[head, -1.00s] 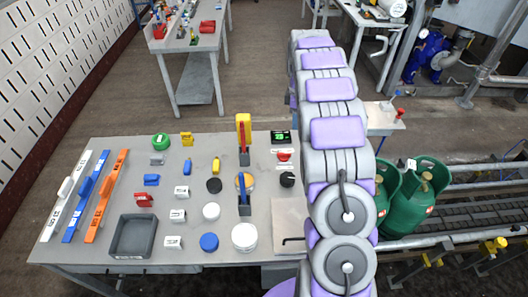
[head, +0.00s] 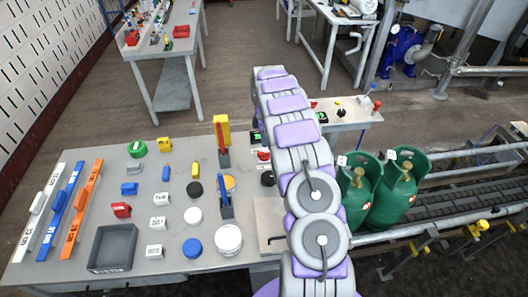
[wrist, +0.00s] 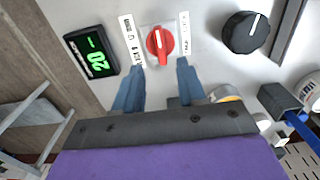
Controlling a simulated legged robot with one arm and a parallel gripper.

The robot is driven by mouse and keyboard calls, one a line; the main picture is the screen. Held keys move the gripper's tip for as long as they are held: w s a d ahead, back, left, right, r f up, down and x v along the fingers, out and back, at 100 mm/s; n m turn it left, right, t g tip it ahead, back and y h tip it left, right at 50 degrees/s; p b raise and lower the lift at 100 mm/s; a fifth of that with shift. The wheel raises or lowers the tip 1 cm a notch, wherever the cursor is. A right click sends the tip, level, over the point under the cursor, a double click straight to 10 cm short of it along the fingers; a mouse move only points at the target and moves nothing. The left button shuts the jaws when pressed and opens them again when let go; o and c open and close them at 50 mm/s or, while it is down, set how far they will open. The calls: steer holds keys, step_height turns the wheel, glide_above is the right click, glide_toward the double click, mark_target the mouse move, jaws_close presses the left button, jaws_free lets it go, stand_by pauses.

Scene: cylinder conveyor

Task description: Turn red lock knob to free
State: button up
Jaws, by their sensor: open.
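The red lock knob (wrist: 160,45) sits on a pale plate between two white label strips, with its white pointer line roughly upright in the wrist view. The label text is too small to read surely. In the head view the red knob (head: 263,155) shows at the table's right side, just left of my arm. My gripper (wrist: 160,68) is open and empty. Its two blue fingers point at the knob, one on each side of its lower end, apart from it. My gripper is hidden behind my arm in the head view.
A green-lit display (wrist: 92,52) lies left of the knob and a black dial (wrist: 245,32) right of it. A blue-handled lever (head: 225,195) stands nearby on the table. Green gas cylinders (head: 400,190) stand right of my arm by the conveyor.

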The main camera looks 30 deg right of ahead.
mark_target(264, 152)
step_height(264, 152, down, 7)
steer(key=shift+f+b, duration=0.2)
steer(key=shift+b, duration=0.5)
jaws_close()
